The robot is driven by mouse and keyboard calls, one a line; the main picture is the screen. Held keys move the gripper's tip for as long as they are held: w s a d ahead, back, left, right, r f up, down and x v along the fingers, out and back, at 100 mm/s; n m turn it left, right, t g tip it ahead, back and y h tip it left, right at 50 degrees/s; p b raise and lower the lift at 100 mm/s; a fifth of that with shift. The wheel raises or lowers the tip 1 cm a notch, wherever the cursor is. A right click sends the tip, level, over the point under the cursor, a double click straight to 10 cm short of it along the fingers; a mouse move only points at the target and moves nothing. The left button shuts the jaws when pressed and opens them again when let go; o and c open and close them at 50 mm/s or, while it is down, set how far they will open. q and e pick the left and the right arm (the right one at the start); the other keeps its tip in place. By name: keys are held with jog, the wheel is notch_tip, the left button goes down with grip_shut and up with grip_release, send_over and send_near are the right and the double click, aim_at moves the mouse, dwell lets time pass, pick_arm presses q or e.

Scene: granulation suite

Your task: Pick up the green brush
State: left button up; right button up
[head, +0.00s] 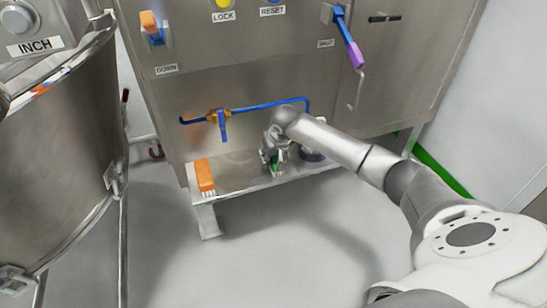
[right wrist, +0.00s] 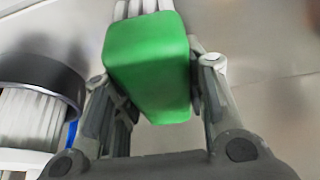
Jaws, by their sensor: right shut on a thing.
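The green brush (right wrist: 148,62) is a green block with pale bristles at its far end in the right wrist view. My right gripper (right wrist: 155,85) has a finger on each side of the block and is shut on it. In the head view my right gripper (head: 273,160) is at the low metal shelf (head: 240,182), and only a small green part of the brush shows between its fingers. I cannot tell whether the brush still touches the shelf. My left gripper is not in view.
An orange brush (head: 204,176) stands on the shelf's left end. A dark-rimmed round thing (head: 312,154) is just right of my gripper, also close on the left in the wrist view (right wrist: 42,75). A blue pipe with a valve (head: 222,118) runs above. A steel vessel (head: 60,150) stands left.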

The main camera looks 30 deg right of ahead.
pick_arm(q)
jog(key=shift+r, duration=0.1)
pick_arm(e)
jog(key=shift+r, duration=0.1)
jog(key=shift+r, duration=0.1)
jog(key=r+p, duration=0.1)
jog(key=r, duration=0.3)
jog(key=shift+a+r, duration=0.1)
jog(key=shift+a, duration=0.1)
pick_arm(q)
jog(key=p+x, duration=0.2)
jog(key=x, duration=0.5)
jog(key=shift+s+f+g, duration=0.3)
jog(key=shift+f, duration=0.2)
pick_arm(e)
jog(key=s+a+r, duration=0.1)
jog(key=a+r, duration=0.2)
jog(key=a, duration=0.1)
jog(key=s+a+r, duration=0.1)
jog(key=a+r, duration=0.2)
jog(key=a, duration=0.1)
jog(key=s+a+r, duration=0.2)
jog(key=a+r, duration=0.1)
jog(key=a, duration=0.2)
pick_arm(q)
jog(key=shift+d, duration=0.15)
